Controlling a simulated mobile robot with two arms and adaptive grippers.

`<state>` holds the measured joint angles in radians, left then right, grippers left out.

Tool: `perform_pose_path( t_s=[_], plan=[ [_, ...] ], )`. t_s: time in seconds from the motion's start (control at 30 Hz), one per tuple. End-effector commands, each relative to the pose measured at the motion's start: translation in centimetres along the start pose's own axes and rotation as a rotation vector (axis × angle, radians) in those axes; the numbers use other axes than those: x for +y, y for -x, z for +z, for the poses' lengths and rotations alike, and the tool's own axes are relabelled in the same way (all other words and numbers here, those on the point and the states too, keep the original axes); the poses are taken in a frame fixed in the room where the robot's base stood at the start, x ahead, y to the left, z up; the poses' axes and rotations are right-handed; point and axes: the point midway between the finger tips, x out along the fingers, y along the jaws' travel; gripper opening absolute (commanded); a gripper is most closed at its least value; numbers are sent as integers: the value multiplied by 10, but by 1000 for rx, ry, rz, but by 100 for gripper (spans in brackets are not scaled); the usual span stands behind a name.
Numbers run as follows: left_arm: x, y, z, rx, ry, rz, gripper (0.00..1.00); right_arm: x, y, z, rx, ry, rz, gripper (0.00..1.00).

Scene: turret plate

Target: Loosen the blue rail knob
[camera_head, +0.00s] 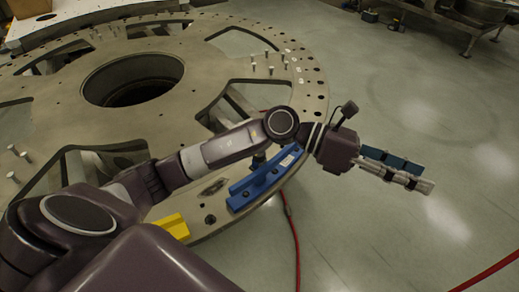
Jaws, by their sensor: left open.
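The blue rail (239,201) lies near the outer rim of the large round turret plate (150,112). A dark post that may be its knob (259,159) stands at the rail's far side, partly hidden behind my left arm. I cannot make out the knob clearly. My left gripper (427,177) is open and empty. It points right, past the plate's rim and over the floor, well apart from the rail. My left forearm crosses above the plate. My right gripper is not in view.
A yellow block (172,226) sits on the plate left of the rail. Upright bolts (268,62) stand on the plate. A red cable (293,235) hangs below the rim. A metal stand (468,18) is at the far right. The floor (400,100) on the right is mostly clear.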

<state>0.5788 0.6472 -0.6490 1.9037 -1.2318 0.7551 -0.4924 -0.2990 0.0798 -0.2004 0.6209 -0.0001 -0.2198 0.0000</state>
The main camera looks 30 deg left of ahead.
Motion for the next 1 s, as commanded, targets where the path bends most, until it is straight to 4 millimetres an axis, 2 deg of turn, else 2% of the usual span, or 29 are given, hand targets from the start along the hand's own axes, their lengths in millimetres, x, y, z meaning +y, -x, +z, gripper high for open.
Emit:
perform_pose_path(
  t_s=[0.07, 0.13, 0.17, 0.23, 0.3, 0.4, 0.5, 0.53, 0.6, 0.7, 1.0],
  plan=[
    [27, 21, -33, 246, -154, 44, 45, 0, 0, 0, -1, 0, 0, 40],
    [55, 54, -60, 466, -257, 89, 45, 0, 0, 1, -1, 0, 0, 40],
    [67, 72, -70, 562, -293, 110, 45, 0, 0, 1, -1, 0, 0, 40],
    [95, 121, -85, 772, -350, 164, 45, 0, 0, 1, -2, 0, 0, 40],
    [116, 174, -91, 962, -375, 220, 45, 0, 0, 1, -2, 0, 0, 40],
    [134, 244, -88, 1180, -368, 290, 45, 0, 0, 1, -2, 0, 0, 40],
    [138, 295, -82, 1326, -338, 339, 45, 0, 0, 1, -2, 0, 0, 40],
    [138, 307, -81, 1358, -328, 351, 45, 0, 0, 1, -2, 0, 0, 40],
    [138, 325, -78, 1408, -311, 366, 45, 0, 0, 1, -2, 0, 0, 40],
    [138, 336, -80, 1441, -297, 374, 45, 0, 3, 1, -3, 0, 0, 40],
    [155, 333, -120, 1444, -292, 371, 45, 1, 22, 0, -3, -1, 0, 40]
  ],
)
